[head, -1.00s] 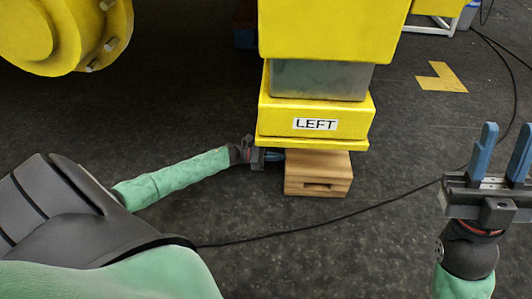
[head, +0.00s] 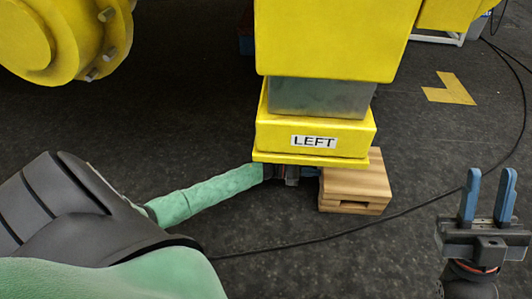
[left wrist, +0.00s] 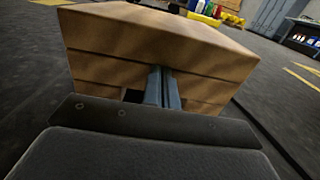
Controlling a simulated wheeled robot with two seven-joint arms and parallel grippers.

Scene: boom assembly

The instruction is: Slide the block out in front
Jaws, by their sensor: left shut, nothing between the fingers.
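The wooden block (head: 352,186) lies on the dark floor, partly under the right side of the yellow foot (head: 275,133) marked LEFT, and sticks out to its right. My left gripper (head: 312,172) is at the block's left side, below the foot's plate, with its fingers mostly hidden. In the left wrist view the block (left wrist: 150,38) fills the upper middle. My shut blue fingers (left wrist: 163,88) meet its near side face beside a dark slot; nothing is between them. Their exact contact is hard to tell. My right gripper (head: 487,197) is open and empty at the right.
The yellow column stands above the foot, with a grey section (head: 320,97) between. A black cable (head: 420,202) runs along the floor to the right of the block. A yellow floor mark (head: 450,90) lies farther back.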

